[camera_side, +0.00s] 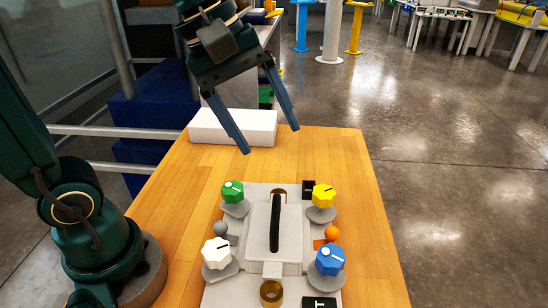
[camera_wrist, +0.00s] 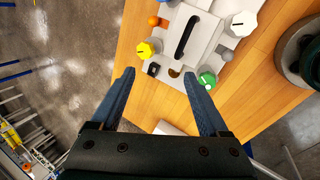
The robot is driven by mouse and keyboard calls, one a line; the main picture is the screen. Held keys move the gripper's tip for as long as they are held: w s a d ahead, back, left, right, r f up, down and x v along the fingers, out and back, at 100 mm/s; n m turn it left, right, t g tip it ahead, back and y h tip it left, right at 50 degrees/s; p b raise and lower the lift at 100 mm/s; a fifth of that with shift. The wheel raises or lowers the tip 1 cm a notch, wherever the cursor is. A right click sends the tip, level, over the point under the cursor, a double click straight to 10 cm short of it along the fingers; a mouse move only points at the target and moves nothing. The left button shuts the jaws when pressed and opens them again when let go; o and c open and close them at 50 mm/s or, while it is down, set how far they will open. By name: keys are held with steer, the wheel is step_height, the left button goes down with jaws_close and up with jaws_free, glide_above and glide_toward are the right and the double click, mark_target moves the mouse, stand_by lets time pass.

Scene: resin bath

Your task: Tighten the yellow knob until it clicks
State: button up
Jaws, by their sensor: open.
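The yellow knob (camera_side: 323,194) sits on a grey round base at the far right corner of a grey panel (camera_side: 257,192). A dark line marks its top. In the wrist view the yellow knob (camera_wrist: 144,50) is beyond my left fingertip. My gripper (camera_side: 270,140) is open and empty, its two blue fingers spread wide, in the air above the far part of the table. In the wrist view my gripper (camera_wrist: 158,75) also shows nothing between its fingers. It is apart from the knob.
The panel also carries a green knob (camera_side: 232,191), a white knob (camera_side: 217,252), a blue knob (camera_side: 330,260) and a black handle (camera_side: 275,222) in the middle. A white block (camera_side: 232,127) lies at the table's far edge. The wooden table (camera_side: 362,215) is clear right of the panel.

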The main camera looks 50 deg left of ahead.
steer(key=w+d+f+n+g+h, duration=0.1)
steer(key=w+f+n+g, duration=0.1)
steer(key=w+n, duration=0.3)
steer(key=n+g+h, duration=0.1)
steer(key=g, duration=0.1)
glide_above(322, 190)
steer(key=a, duration=0.2)
step_height(322, 190, down, 7)
steer(key=x, duration=0.4)
steer(key=shift+s+a+f, duration=0.1)
steer(key=shift+a+f, duration=0.05)
steer(key=shift+f, duration=0.2)
steer(key=shift+d+f, duration=0.2)
steer(key=shift+f, duration=0.25)
jaws_close()
